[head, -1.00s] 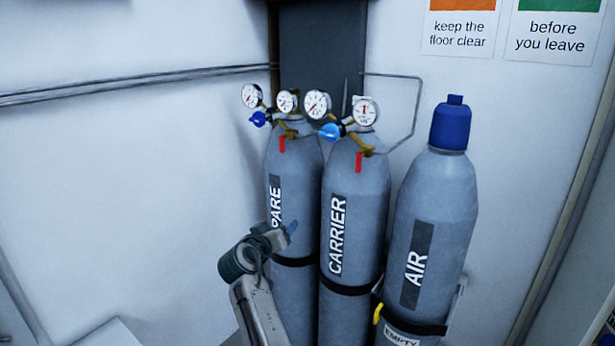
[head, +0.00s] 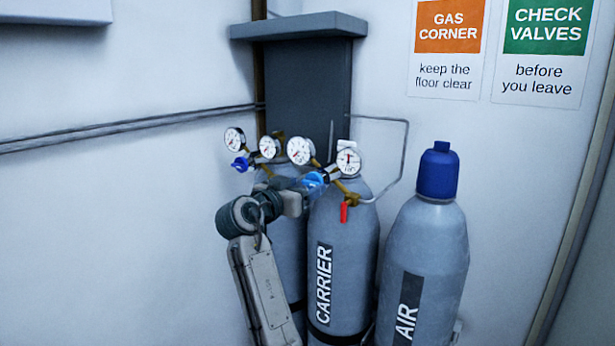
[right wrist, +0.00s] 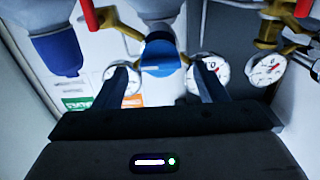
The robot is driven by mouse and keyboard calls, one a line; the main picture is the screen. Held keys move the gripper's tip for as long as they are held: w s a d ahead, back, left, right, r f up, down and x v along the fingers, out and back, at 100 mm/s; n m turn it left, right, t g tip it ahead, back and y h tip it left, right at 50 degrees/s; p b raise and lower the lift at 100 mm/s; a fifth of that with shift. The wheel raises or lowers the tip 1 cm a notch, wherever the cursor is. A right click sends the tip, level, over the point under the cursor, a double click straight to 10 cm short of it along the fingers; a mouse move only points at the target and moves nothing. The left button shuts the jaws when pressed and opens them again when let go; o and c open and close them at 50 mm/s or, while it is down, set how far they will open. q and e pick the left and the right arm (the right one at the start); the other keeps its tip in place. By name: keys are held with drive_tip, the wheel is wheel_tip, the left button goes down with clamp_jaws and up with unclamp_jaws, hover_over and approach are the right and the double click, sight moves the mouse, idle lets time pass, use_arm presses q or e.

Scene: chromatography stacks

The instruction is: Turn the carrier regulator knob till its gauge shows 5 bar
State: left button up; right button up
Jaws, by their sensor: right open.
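The carrier cylinder (head: 345,245) is grey and stands in the middle of the row. Its regulator has a blue knob (head: 315,179) and two round gauges, a left one (head: 300,150) and a right one (head: 348,161). The dial numbers are too small to read surely. My right gripper (head: 308,184) is open at the knob. In the right wrist view the blue knob (right wrist: 161,55) shows between the two open fingertips (right wrist: 160,72), apart from both sides; how deep it sits between them I cannot tell. The fingers partly cover both gauges there. My left gripper is not in view.
The spare cylinder (head: 287,245) stands left, partly behind my right arm, with its own blue knob (head: 240,164) and gauges close by. The air cylinder (head: 425,250) with a blue cap stands right. A thin pipe (head: 405,150) bends behind the carrier regulator.

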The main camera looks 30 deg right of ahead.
sight(312, 179)
drive_tip(key=shift+p+x, duration=0.3)
drive_tip(key=shift+x, duration=0.55)
drive_tip(key=shift+w+d, duration=0.15)
drive_tip(key=shift+d, duration=0.05)
